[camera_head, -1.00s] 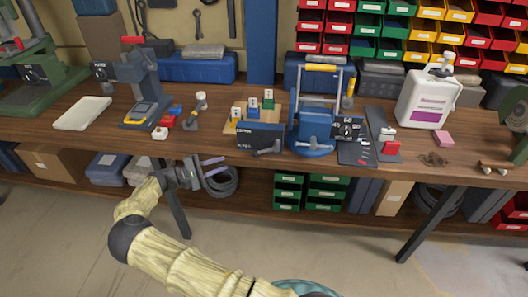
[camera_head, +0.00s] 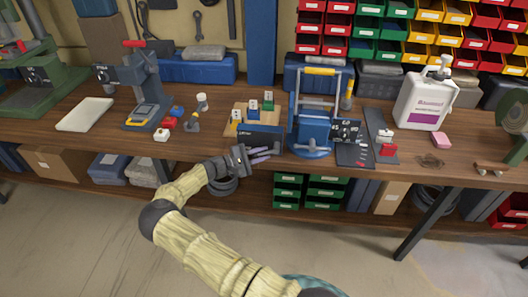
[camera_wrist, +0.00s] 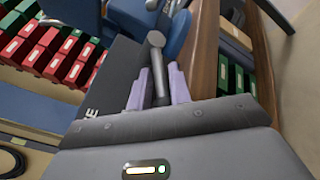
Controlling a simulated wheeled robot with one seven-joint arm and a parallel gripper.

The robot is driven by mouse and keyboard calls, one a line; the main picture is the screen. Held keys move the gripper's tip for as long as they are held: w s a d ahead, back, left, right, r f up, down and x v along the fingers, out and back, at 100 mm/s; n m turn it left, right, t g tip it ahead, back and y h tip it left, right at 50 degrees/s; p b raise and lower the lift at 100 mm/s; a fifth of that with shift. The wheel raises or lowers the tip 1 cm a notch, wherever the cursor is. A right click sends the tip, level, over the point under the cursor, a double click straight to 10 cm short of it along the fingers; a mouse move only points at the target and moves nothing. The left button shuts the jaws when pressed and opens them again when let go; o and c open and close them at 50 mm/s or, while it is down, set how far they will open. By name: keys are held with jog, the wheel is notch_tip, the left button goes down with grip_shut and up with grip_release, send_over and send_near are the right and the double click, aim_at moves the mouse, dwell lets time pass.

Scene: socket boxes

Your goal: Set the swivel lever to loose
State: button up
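The swivel lever, a grey bar with a round knob (camera_wrist: 156,40), shows in the wrist view on the face of a dark lettered box (camera_wrist: 112,80). The box (camera_head: 262,137) stands at the bench's front edge in the head view, where the gripper largely hides the lever. My gripper (camera_head: 266,154) is at the front of the box. In the wrist view its two pale purple fingers (camera_wrist: 158,88) lie on either side of the lever, with narrow gaps showing, so it looks open around the bar. The lettering is too small and partly hidden to read.
A blue vise-like fixture (camera_head: 314,128) with a tall frame stands just right of the box. A wooden board (camera_head: 236,118) with small coloured blocks is behind it. The wooden bench edge (camera_wrist: 205,50) runs close beside the gripper. Open floor lies in front.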

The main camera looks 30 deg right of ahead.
jog(key=shift+d, duration=0.6)
jog(key=shift+c, duration=0.2)
grip_shut()
